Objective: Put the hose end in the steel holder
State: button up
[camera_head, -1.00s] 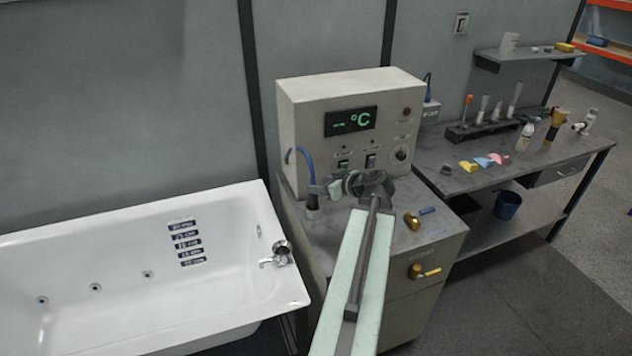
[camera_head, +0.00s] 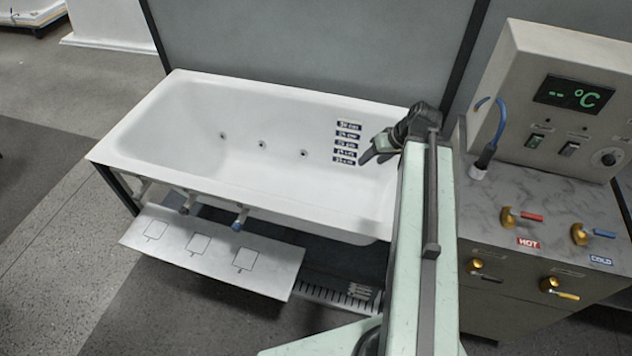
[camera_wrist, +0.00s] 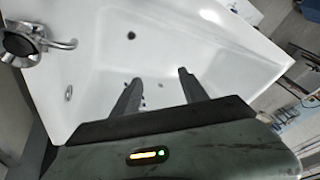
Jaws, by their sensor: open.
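A thin blue hose (camera_head: 499,106) arches from the grey control cabinet. Its dark end piece (camera_head: 486,156) stands nearly upright in a small pale cup (camera_head: 477,173) on the worktop; I cannot tell whether this cup is the steel holder. Two short pipe ends, one dark (camera_head: 187,203) and one blue-tipped (camera_head: 239,221), stick out below the tub's front rim. My gripper (camera_head: 365,159) is above the right end of the white bathtub (camera_head: 190,95). In the wrist view my gripper (camera_wrist: 160,77) has its fingers apart, with nothing between them.
A chrome tap (camera_wrist: 60,43) is at the tub's end. A white panel with square outlines (camera_head: 205,252) slopes out below the tub. Valves with red (camera_head: 530,216) and blue (camera_head: 603,234) handles stand on the worktop right of my arm. Floor is clear at left.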

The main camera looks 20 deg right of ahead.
jog(key=s+a+f+g+h, duration=0.1)
jog(key=a+g, duration=0.1)
jog(key=a, duration=0.8)
jog(key=a+f+g+h, duration=0.1)
jog(key=a+g+h, duration=0.1)
jog(key=a, duration=0.8)
jog(key=shift+s+a+f, duration=0.15)
jog(key=shift+s+f, duration=0.1)
jog(key=shift+s, duration=0.1)
